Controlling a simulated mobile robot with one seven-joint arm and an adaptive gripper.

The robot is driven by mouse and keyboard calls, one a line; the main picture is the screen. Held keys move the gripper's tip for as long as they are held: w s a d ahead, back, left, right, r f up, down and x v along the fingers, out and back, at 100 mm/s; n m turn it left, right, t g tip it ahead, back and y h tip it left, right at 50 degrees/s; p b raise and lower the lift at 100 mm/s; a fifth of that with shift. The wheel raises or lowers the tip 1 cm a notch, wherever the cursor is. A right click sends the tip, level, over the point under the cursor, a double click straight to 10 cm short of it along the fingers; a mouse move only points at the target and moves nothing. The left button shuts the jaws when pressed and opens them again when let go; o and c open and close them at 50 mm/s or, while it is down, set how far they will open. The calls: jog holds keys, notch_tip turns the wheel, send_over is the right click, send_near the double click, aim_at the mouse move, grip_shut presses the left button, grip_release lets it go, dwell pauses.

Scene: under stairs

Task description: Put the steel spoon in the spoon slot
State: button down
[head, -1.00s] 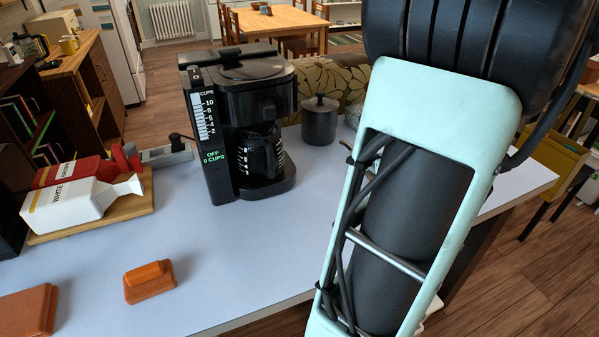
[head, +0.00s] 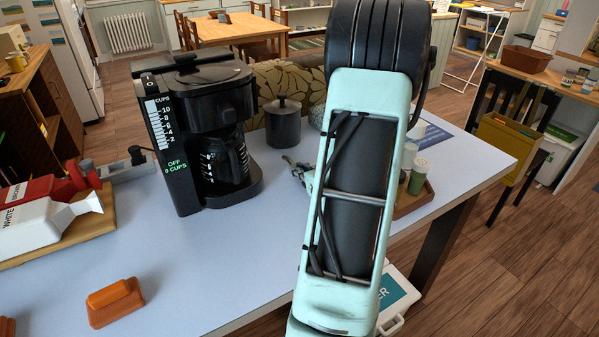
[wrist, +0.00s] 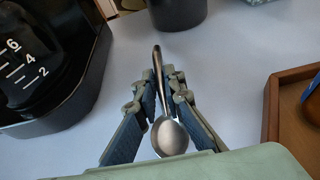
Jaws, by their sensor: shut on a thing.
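The steel spoon (wrist: 170,137) shows in the wrist view, with its bowl towards me and its handle pointing away. My gripper (wrist: 161,82) is shut on the spoon's handle, with a finger on each side. The spoon is over the pale table top; its exact height is unclear. In the head view my arm hides most of the gripper, and only a small part (head: 298,170) shows at the arm's left. I cannot make out a spoon slot in either view.
The coffee maker (head: 205,130) stands left of my arm, with a black canister (head: 283,124) behind it. A brown wooden tray (head: 412,203) with small jars is on the right; its edge (wrist: 272,110) shows in the wrist view. An orange block (head: 115,303) lies at front left.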

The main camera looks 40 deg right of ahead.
jog(key=shift+f, duration=0.25)
jog(key=shift+f, duration=0.1)
jog(key=shift+f, duration=0.1)
jog(key=c, duration=2)
grip_release()
jog(key=shift+c, duration=0.2)
